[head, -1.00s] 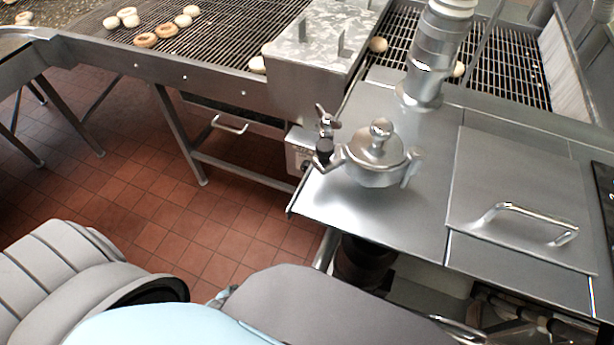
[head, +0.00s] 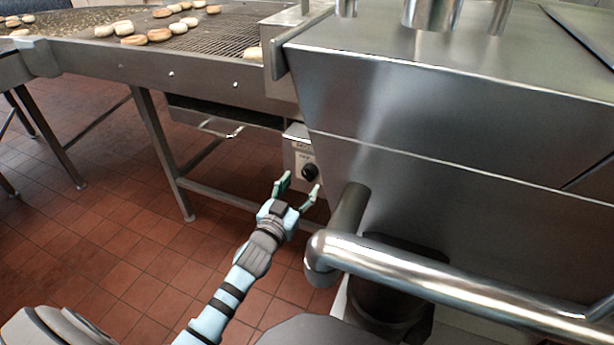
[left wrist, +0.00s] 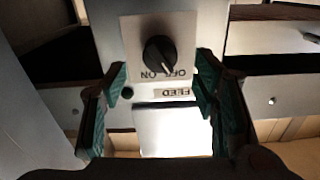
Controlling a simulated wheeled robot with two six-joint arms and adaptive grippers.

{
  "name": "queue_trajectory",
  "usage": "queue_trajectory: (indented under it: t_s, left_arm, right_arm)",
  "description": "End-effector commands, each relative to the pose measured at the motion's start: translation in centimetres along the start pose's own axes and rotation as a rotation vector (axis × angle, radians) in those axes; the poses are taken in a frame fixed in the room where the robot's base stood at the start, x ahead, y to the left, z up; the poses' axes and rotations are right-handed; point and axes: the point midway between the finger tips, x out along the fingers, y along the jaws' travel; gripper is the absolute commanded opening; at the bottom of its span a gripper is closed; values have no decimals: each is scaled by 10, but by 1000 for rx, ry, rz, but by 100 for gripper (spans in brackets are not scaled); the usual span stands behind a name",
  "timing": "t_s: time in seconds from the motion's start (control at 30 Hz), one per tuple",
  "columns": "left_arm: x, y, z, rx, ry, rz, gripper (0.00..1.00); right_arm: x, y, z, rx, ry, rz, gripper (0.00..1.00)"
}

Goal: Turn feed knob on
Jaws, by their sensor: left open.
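The feed knob (head: 310,171) is a round black knob on a pale control box (head: 300,152) beneath the conveyor. In the left wrist view the knob (left wrist: 159,54) sits on a light plate with ON, OFF and FEED lettering, seen upside down. Its pale pointer mark aims down-right, toward OFF. My left gripper (head: 298,187) is open just in front of the box. In the left wrist view its green-padded fingers (left wrist: 160,88) stand apart, either side of the plate, with nothing between them and not touching the knob. My right gripper is not in view.
A steel machine body (head: 440,110) stands close to the right of the box, with a thick steel rail (head: 420,268) in front. The conveyor (head: 180,45) carries several doughnuts. A conveyor leg (head: 163,150) stands left; tiled floor (head: 120,240) is open there.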

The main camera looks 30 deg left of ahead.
Motion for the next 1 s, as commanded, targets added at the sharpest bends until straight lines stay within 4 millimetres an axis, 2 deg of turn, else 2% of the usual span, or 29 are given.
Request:
queue_trajectory:
  t_s: [0.03,0.1,0.2,0.33,0.57,0.87,1.0]
  left_arm:
    - [14,0,-1,-1,0,-1,54]
    - [28,0,0,0,-1,-1,54]
    - [41,0,1,0,-1,0,54]
    - [49,0,2,0,-3,0,54]
    - [50,0,2,0,-2,0,54]
    - [49,0,2,0,-2,0,8]
    - [49,0,2,3,-2,0,6]
  right_arm:
    - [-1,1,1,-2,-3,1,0]
    - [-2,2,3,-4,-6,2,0]
    - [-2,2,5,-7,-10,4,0]
    - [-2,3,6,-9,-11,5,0]
    - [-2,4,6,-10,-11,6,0]
    - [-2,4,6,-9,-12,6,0]
    - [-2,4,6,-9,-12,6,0]
